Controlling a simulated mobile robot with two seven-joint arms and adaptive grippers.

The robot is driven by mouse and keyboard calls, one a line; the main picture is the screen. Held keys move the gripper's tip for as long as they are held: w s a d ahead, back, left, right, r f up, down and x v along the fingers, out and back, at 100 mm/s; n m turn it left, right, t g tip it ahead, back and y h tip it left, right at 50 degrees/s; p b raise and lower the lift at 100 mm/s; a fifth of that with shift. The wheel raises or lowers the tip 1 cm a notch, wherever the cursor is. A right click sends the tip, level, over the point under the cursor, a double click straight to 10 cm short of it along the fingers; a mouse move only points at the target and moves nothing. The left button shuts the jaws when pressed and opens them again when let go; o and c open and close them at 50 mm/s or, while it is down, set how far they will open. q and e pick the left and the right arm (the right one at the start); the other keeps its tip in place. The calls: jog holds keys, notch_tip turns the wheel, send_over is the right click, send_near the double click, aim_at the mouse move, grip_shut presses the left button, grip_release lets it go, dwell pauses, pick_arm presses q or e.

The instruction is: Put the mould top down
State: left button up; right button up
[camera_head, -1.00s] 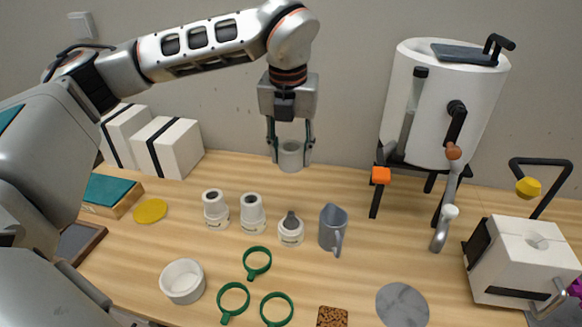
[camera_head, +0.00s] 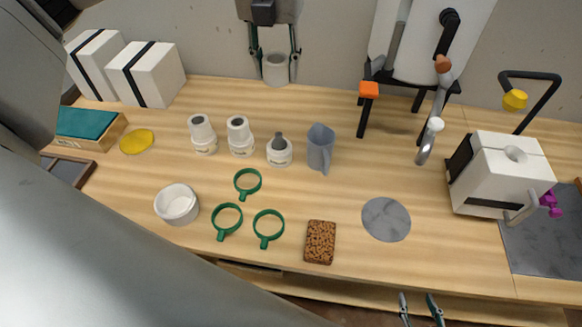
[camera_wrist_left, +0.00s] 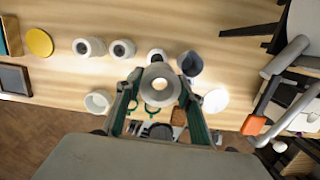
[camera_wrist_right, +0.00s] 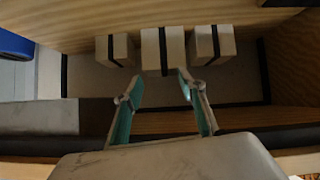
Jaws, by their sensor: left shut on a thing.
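My left gripper (camera_head: 276,62) is shut on a pale, hollow round piece, which looks like the mould top (camera_head: 275,70). It holds it in the air near the back wall; the left wrist view shows its open centre between the fingers (camera_wrist_left: 159,84). Below on the table, a white round mould base (camera_head: 279,155) has a grey piece standing up from it. Two similar white moulds (camera_head: 202,137) and (camera_head: 239,138) to its left have round tops on. My right gripper (camera_head: 421,309) is open and empty below the table's front edge, also in the right wrist view (camera_wrist_right: 160,90).
A grey jug (camera_head: 319,148) stands right of the mould base. Green rings (camera_head: 247,184), a white bowl (camera_head: 177,205), a brown speckled tile (camera_head: 320,242) and a grey disc (camera_head: 386,219) lie in front. A white machine (camera_head: 490,175) stands right. Bare wood shows between them.

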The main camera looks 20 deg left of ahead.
pick_arm(q)
jog(key=shift+s+d+f+m+b, duration=0.2)
jog(key=shift+s+d+f+m, duration=0.05)
jog(key=shift+m, duration=0.35)
jog(key=shift+s+d+f+m+b, duration=0.2)
jog(key=shift+d+m, duration=0.05)
jog(key=shift+m, duration=0.35)
jog(key=s+d+m, duration=0.1)
jog(key=m, duration=0.2)
jog(key=m+g+h+b, duration=0.2)
jog(key=m+b, duration=0.4)
jog(key=m, duration=1.1)
send_over(295, 194)
notch_tip(295, 194, down, 5)
jog(key=f, duration=0.5)
jog(key=f+b, duration=0.1)
jog(key=f, duration=0.4)
jog(key=f+b, duration=0.1)
jog(key=f, duration=0.4)
jog(key=shift+a, duration=0.25)
jog(key=shift+f, duration=0.65)
jog(key=shift+f+b, duration=0.35)
jog(key=shift+f, duration=1.45)
pick_arm(e)
notch_tip(295, 194, down, 8)
jog(key=d, duration=0.1)
jog(key=shift+s+d+f+h, duration=0.15)
jog(key=shift+s+f+h, duration=0.05)
jog(key=shift+f+h, duration=0.1)
